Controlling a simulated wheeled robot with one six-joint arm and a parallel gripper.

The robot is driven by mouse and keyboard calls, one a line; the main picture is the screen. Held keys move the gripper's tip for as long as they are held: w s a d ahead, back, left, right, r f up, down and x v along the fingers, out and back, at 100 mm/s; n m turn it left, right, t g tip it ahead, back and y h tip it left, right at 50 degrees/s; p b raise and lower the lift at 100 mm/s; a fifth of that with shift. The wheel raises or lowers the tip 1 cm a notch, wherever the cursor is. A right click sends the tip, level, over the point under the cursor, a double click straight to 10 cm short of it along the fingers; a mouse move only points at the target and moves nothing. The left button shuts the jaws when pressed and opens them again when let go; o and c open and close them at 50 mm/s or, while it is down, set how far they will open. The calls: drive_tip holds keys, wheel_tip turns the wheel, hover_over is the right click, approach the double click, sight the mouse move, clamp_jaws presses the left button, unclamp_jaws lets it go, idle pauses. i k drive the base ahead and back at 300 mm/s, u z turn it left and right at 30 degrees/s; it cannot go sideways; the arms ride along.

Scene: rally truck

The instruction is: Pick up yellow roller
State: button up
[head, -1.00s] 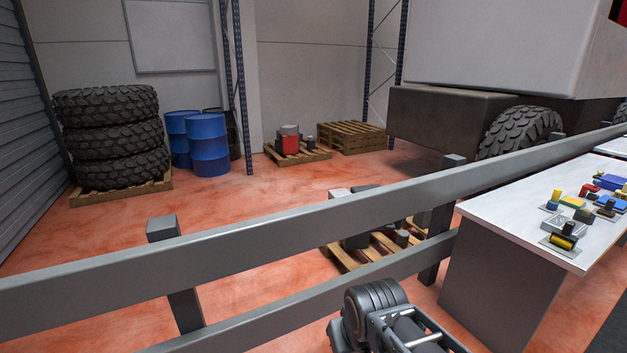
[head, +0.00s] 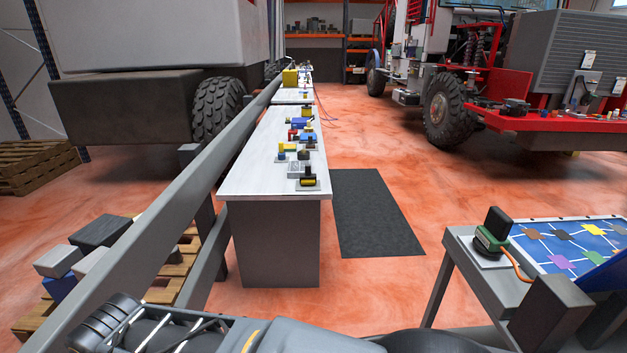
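A small item with a yellow cylinder and a dark upright part, which looks like the yellow roller (head: 309,182), sits on a flat grey plate at the near end of the long white-topped table (head: 252,183). It is small and far off, so its details are unclear. Parts of my arm cross the bottom of the head view. My gripper is not in view.
Several small coloured parts (head: 302,136) stand farther along the table. A grey rail (head: 163,236) runs along its left side. A dark mat (head: 374,212) lies right of it. A stand with a blue patterned board (head: 565,247) is at the right. Red floor between is open.

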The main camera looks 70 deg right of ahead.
sight(308, 178)
drive_tip(key=z, duration=3.45)
drive_tip(key=i, duration=1.3)
drive_tip(key=u, duration=1.95)
drive_tip(key=i, duration=1.65)
drive_tip(key=u, duration=0.05)
